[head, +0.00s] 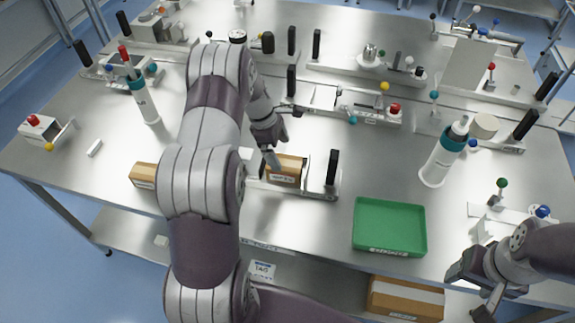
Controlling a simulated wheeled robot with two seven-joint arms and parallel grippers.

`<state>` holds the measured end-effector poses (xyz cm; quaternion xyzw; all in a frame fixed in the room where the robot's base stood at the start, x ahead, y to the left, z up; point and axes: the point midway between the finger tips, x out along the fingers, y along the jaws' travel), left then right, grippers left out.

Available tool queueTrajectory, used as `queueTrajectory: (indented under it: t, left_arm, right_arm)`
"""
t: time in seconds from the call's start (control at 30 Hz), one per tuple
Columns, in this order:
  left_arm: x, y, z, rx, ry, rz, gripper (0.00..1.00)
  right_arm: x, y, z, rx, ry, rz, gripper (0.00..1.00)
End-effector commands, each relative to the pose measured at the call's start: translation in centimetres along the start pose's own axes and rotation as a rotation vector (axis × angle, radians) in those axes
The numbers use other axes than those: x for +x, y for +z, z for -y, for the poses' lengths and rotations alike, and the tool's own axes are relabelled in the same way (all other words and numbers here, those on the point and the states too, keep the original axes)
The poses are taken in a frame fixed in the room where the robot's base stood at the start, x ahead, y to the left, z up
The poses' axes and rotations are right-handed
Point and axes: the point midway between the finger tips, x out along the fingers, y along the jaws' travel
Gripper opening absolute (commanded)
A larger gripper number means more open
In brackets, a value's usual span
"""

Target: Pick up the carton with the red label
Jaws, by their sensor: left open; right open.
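A small brown carton (286,168) sits in a metal fixture (318,188) near the table's front middle. Another brown carton (144,175) lies to the left, partly hidden behind my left arm. I cannot make out a red label on either; the marks I see look pale. My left gripper (272,158) is open and points down at the left end of the carton in the fixture, overlapping it in the picture; I cannot tell if they touch. My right gripper (488,300) is at the lower right corner, open, empty and away from the cartons.
A green tray (390,226) lies at the front right. A larger brown box (404,298) is on the lower shelf. White bottles stand at the left (146,105) and right (439,160). Fixtures with coloured knobs fill the back. Bare table lies left of the tray.

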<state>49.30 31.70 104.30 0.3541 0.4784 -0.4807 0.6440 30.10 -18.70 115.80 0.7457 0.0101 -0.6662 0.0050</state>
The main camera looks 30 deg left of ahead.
Motion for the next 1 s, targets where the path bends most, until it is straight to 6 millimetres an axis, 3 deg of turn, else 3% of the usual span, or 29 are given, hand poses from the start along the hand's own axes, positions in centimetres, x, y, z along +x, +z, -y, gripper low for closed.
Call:
queueTrajectory:
  t: [0.13, 0.3, 0.87, 1.0]
  left_arm:
    - [2.3, 0.5, 0.0, 0.000, -0.006, 0.000, 0.99]
    - [4.5, 0.3, -0.1, 0.002, -0.002, 0.000, 0.99]
    - [5.0, 0.1, -0.1, 0.002, -0.001, -0.001, 0.99]
    - [5.0, 0.2, -0.1, 0.002, -0.001, -0.001, 0.56]
  right_arm:
    - [-2.4, -0.3, 0.0, 0.000, 0.000, -0.001, 0.62]
    - [-2.5, -0.3, 0.0, 0.000, 0.000, -0.001, 0.62]
    - [-2.1, -0.2, 0.0, 0.000, 0.000, -0.001, 0.62]
    - [-2.2, -0.3, 0.0, 0.000, 0.000, -0.001, 0.62]
